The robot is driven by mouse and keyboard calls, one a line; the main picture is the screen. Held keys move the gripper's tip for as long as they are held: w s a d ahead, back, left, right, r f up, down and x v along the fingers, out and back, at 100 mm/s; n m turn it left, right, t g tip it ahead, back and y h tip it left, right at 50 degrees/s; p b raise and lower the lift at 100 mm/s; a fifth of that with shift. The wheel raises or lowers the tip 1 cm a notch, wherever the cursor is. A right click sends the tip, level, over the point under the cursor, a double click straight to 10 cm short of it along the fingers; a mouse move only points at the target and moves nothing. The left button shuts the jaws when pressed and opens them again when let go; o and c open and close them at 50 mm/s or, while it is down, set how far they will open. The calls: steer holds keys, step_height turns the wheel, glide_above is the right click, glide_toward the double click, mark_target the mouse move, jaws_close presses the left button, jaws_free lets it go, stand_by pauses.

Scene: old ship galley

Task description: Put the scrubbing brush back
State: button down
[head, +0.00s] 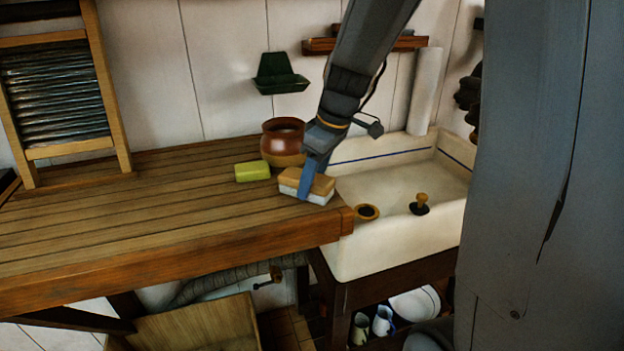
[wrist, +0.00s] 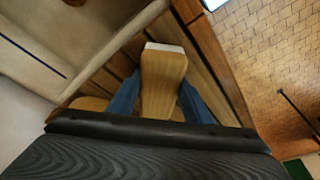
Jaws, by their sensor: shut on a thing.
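The scrubbing brush (head: 321,187) has a tan wooden back and a pale underside. It is at the right end of the wooden counter, near the sink. My gripper (head: 307,188) has blue fingers and comes down on the brush from above, shut on it. In the wrist view the brush (wrist: 162,80) sits between the two blue fingers of my gripper (wrist: 155,100). I cannot tell whether the brush touches the counter or is just above it.
A green-yellow soap block (head: 253,171) and a brown pot (head: 283,141) stand close left of the brush. The sink (head: 390,240) is on the right, with a plug (head: 420,205). A green wall holder (head: 279,75) hangs behind. The counter's (head: 130,215) left front is clear.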

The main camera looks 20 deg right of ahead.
steer(key=c, duration=0.9)
jaws_free()
steer(key=shift+f, duration=0.1)
steer(key=b+v, duration=0.2)
steer(key=v, duration=1)
steer(key=shift+b, duration=0.3)
